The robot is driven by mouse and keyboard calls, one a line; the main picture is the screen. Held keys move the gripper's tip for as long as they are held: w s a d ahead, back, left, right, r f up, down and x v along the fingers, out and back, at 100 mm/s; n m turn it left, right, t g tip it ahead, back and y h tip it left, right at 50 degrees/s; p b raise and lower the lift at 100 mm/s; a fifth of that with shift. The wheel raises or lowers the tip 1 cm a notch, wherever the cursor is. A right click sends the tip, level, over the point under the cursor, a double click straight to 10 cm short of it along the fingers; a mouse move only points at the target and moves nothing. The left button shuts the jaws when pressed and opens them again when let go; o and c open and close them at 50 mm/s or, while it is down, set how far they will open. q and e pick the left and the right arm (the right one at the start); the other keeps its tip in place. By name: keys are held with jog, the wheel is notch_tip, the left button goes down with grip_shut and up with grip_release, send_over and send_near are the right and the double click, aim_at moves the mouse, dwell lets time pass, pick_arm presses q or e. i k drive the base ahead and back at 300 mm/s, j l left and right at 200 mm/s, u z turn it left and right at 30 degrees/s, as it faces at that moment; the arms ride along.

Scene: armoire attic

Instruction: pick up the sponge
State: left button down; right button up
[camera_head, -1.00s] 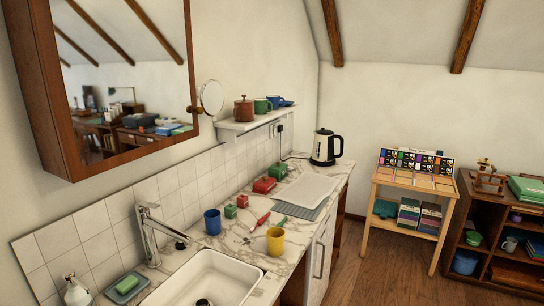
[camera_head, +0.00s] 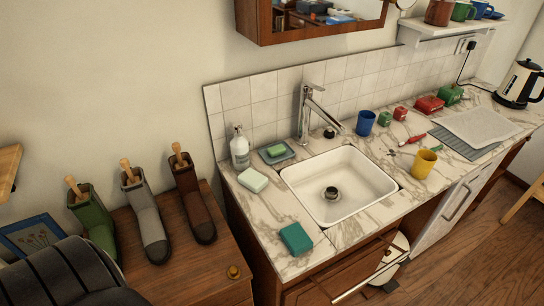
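A teal block (camera_head: 296,238), which looks like a sponge, lies on the marble counter (camera_head: 345,235) near its front left edge, in front of the sink (camera_head: 340,186). A pale block with a light green top (camera_head: 253,180) lies left of the sink; I cannot tell if it is a sponge or soap. A green bar (camera_head: 276,151) sits in a small blue-grey dish behind it. Neither of my grippers is in view.
A soap bottle (camera_head: 240,147) and faucet (camera_head: 308,112) stand behind. A blue cup (camera_head: 365,122) and yellow cup (camera_head: 425,163) stand right of the sink. Boots (camera_head: 145,218) stand on a wooden cabinet at left. The counter around the teal block is clear.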

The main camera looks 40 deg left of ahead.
aim_at(254, 181)
jog(key=u, duration=1.25)
